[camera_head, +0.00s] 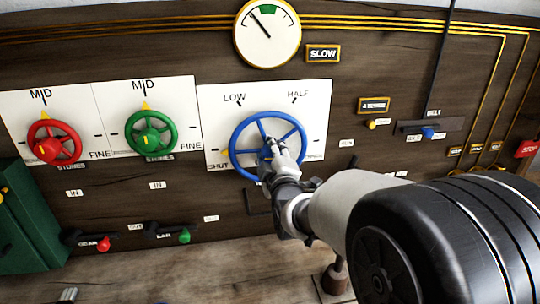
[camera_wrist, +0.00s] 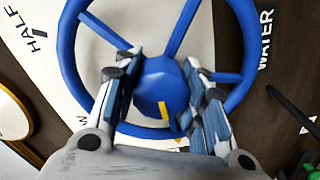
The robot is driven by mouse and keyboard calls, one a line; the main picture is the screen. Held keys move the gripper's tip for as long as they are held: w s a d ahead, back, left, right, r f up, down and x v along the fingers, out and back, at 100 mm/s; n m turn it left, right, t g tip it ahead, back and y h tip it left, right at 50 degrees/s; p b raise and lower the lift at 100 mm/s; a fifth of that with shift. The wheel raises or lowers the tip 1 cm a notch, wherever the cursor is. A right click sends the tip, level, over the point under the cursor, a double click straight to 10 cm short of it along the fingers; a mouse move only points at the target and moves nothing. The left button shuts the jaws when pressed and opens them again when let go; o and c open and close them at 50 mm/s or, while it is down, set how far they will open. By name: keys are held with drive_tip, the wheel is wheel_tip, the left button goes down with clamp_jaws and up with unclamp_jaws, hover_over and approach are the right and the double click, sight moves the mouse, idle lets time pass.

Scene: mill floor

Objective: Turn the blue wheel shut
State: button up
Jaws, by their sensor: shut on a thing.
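The blue wheel (camera_head: 235,148) is on a white plate (camera_head: 318,112) with LOW and HALF at its top and SHUT at its lower left. My gripper (camera_head: 268,150) reaches it from the lower right and covers part of its hub. In the wrist view, my gripper (camera_wrist: 160,88) has its fingers on both sides of the faceted blue hub (camera_wrist: 157,80), shut on it. A short yellow mark on the hub points towards the bottom of the wrist view, with HALF at the left and WATER at the right. In the head view this mark is not clear.
A red wheel (camera_head: 65,142) and a green wheel (camera_head: 162,133) are on plates to the left. A round gauge (camera_head: 267,45) is above the blue wheel, beside a SLOW sign (camera_head: 323,54). Small levers with red (camera_head: 103,244) and green (camera_head: 184,236) knobs stick out lower left.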

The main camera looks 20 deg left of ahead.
idle(0.3)
drive_tip(key=o, duration=1.1)
drive_tip(key=shift+c, duration=0.2)
drive_tip(key=v, duration=1.2)
drive_tip(key=shift+f, duration=0.1)
